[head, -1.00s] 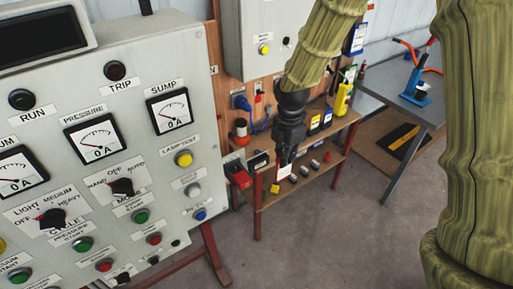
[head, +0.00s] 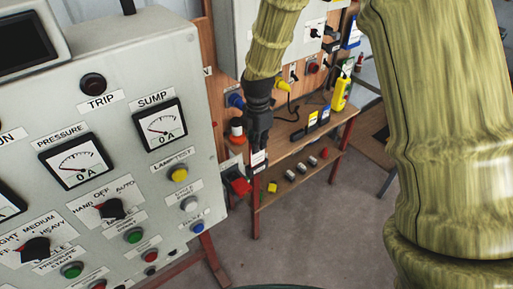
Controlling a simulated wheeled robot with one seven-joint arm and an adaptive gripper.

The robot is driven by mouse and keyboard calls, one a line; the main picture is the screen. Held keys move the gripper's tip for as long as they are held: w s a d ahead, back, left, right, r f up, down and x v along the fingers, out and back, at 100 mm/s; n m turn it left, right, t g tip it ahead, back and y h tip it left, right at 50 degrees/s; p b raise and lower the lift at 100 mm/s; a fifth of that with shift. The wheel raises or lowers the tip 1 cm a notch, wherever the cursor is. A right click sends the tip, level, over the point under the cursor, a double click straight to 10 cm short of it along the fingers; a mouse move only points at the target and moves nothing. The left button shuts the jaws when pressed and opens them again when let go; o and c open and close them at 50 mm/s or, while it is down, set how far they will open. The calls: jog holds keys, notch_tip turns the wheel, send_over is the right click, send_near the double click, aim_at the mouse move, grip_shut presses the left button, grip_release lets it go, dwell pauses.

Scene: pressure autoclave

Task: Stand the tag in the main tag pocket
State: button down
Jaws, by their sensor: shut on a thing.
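My gripper (head: 259,140) points down at the front left end of the wooden bench. It is shut on a small white tag (head: 259,156), mostly hidden by the dark fingers. A small dark holder (head: 258,168), which looks like a tag pocket, shows just below the tag at the bench edge. Tag and holder overlap in this view; I cannot tell whether the tag is inside it, touching it, or in front of it. Its label cannot be read.
A red block (head: 237,182) lies just left of the holder, beside the grey control panel (head: 130,60). Dark holders with coloured labels (head: 312,120) and a yellow bottle (head: 340,92) stand further right. A lower shelf (head: 285,185) holds several small items.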

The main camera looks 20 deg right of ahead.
aim_at(257, 164)
jog(key=shift+w+f, duration=0.2)
jog(key=shift+f, duration=1.35)
jog(key=shift+s+r, duration=0.1)
jog(key=shift+s, duration=0.05)
jog(key=shift+f, duration=0.2)
jog(key=c, duration=1.6)
grip_release()
jog(key=shift+r+b, duration=2.8)
jog(key=shift+r, duration=3.4)
